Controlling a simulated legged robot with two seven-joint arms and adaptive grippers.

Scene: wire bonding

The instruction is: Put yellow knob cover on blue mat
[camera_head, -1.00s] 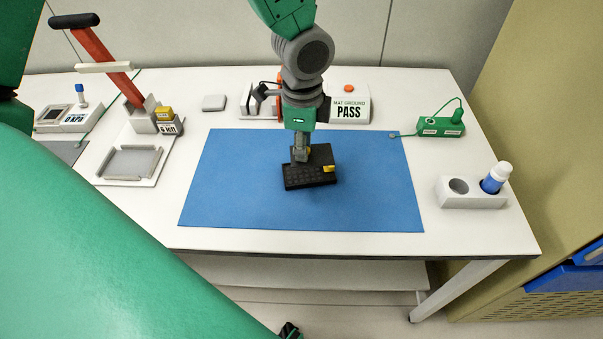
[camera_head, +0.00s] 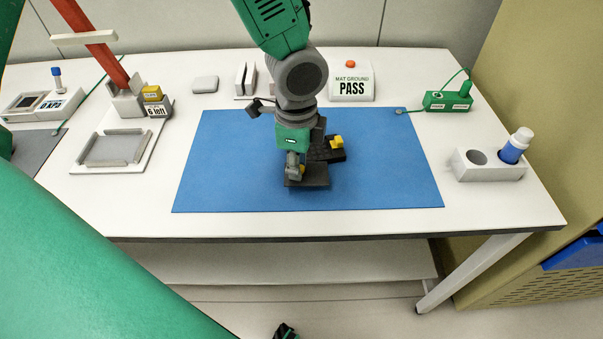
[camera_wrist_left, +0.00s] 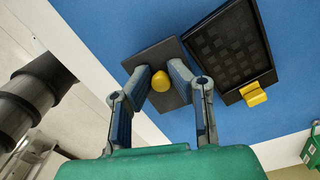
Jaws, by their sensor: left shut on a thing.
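The knob cover is a thin black square plate (camera_wrist_left: 169,56) with a round yellow knob (camera_wrist_left: 160,81). My left gripper (camera_head: 296,174) is shut on the knob; in the left wrist view its fingers (camera_wrist_left: 160,84) stand on either side of it. In the head view the cover (camera_head: 312,184) is over the front middle of the blue mat (camera_head: 230,165), partly hidden by the gripper. Whether it touches the mat cannot be told. Beside it, a black open tray (camera_wrist_left: 232,47) with a gridded inside and a yellow tab (camera_wrist_left: 253,94) lies on the mat.
A white holder (camera_head: 478,171) with a blue bottle (camera_head: 514,146) stands right of the mat. A green box (camera_head: 447,102) and a PASS ground tester (camera_head: 351,87) stand behind. A red-handled press (camera_head: 123,98) is at left. The mat's left and right parts are clear.

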